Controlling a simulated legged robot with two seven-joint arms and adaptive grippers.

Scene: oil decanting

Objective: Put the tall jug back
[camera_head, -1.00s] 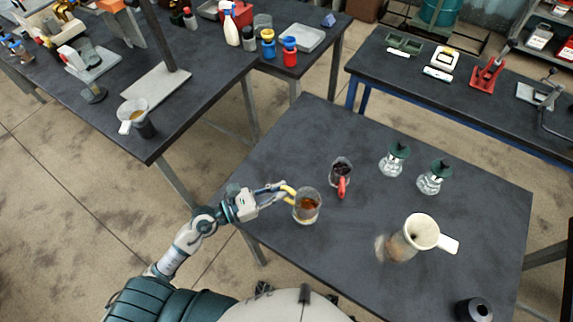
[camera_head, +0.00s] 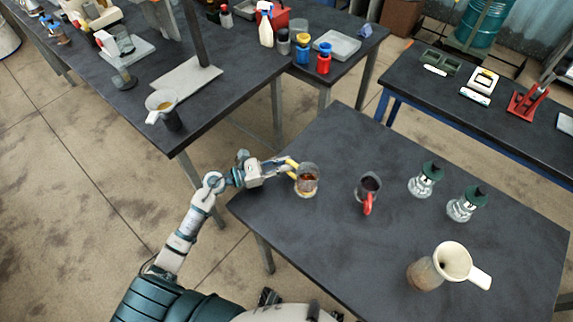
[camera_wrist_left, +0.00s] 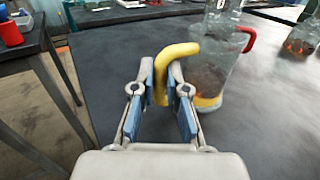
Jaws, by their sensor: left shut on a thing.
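The tall jug (camera_head: 308,181) is clear glass with a yellow handle and some brown liquid low inside. It is upright over the left part of the near table (camera_head: 330,245); I cannot tell if its base touches the top. My left gripper (camera_head: 286,167) is shut on its yellow handle. In the left wrist view, the fingers (camera_wrist_left: 160,95) pinch the handle (camera_wrist_left: 178,52) from both sides, and the jug's glass body (camera_wrist_left: 212,68) stands beyond them. My right gripper is not in view.
A red-handled glass jug (camera_head: 369,186) stands right of the held jug. Two green-topped bottles (camera_head: 424,181) (camera_head: 463,206) and a vessel with a cream funnel (camera_head: 438,268) stand farther right. The left bench (camera_head: 215,103) holds a funnel cup (camera_head: 162,103) near its corner.

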